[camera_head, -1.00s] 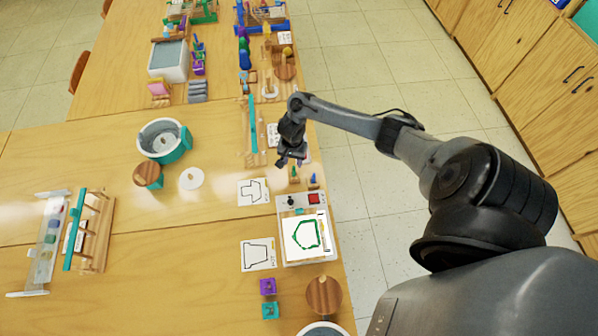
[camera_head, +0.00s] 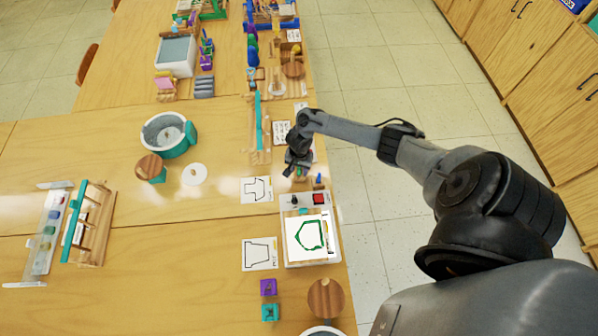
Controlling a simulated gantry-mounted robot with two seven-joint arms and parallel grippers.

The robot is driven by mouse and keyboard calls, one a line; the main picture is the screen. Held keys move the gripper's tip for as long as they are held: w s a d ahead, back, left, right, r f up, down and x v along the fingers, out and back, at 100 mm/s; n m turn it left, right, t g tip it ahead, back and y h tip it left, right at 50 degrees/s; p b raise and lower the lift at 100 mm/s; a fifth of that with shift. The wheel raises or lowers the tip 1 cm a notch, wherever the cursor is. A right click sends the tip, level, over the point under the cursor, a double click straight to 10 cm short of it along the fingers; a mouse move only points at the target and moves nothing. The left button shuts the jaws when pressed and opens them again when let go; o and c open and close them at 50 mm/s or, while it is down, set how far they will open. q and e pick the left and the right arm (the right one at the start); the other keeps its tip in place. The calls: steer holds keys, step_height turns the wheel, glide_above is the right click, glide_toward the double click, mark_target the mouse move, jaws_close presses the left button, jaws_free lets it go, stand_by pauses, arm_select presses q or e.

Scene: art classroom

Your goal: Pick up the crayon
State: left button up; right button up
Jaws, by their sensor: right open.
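Two small upright pieces stand near the table's right edge, just behind the white drawing board: a blue one (camera_head: 318,181) and a greenish one (camera_head: 300,179). They are too small for me to tell which is the crayon. My right gripper (camera_head: 298,172) is open and points down just over the greenish piece, partly covering it. I cannot tell whether it touches it. The blue piece stands clear to the gripper's right. My left gripper is not in view.
The white board (camera_head: 288,261) carries a sheet with a green outline (camera_head: 311,236). Outline cards (camera_head: 256,190) lie to its left. A teal rack (camera_head: 262,140) stands behind the gripper. A round tub (camera_head: 168,135) is further left. The table middle is mostly clear.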

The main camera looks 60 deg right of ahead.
jaws_close()
steer(key=shift+r, duration=0.1)
stand_by(0.3)
steer(key=shift+r, duration=0.5)
step_height(320, 180, up, 3)
steer(key=shift+r+p, duration=0.1)
steer(key=shift+p, duration=0.8)
steer(key=s+d+r+p, duration=0.2)
steer(key=s+d+r, duration=0.4)
steer(key=s, duration=0.3)
steer(key=shift+s+d+r, duration=0.3)
steer(key=shift+d, duration=0.1)
